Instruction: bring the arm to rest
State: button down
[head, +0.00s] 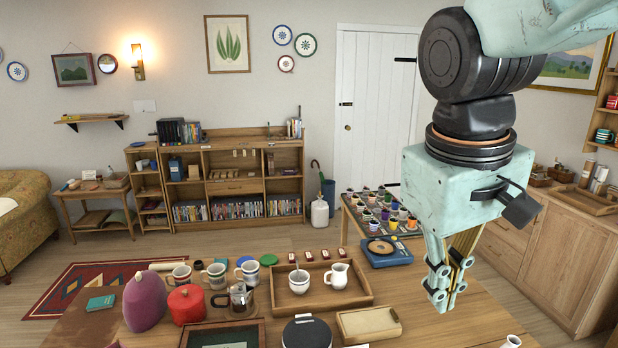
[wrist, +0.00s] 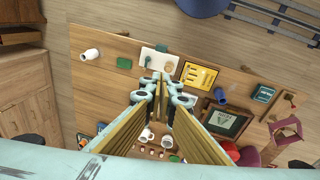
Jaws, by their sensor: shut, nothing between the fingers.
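My gripper (head: 441,303) hangs from my pale green arm at the right of the head view, pointing down above the right part of the wooden table (head: 490,322). Its fingers are together with nothing between them. In the wrist view my gripper (wrist: 163,77) reaches up from the bottom edge over the table, and its fingers hide part of the tabletop. It appears apart from the objects below.
A wooden tray (head: 367,297) with a cup (head: 299,282) and a white jug (head: 334,277) stands left of my gripper. A shallow box (head: 369,325) lies nearer. A blue record player (head: 386,252) is behind. A bare strip of tabletop lies at the right.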

jog(key=s+f+m+t+y+b, duration=0.1)
jog(key=s+f+m+t+b, duration=0.1)
jog(key=s, duration=1.1)
jog(key=shift+s+d+m, duration=0.25)
jog(key=shift+d+m, duration=0.2)
jog(key=shift+m, duration=0.15)
jog(key=shift+d, duration=0.1)
dwell(0.3)
jog(key=shift+d, duration=0.2)
dwell(0.5)
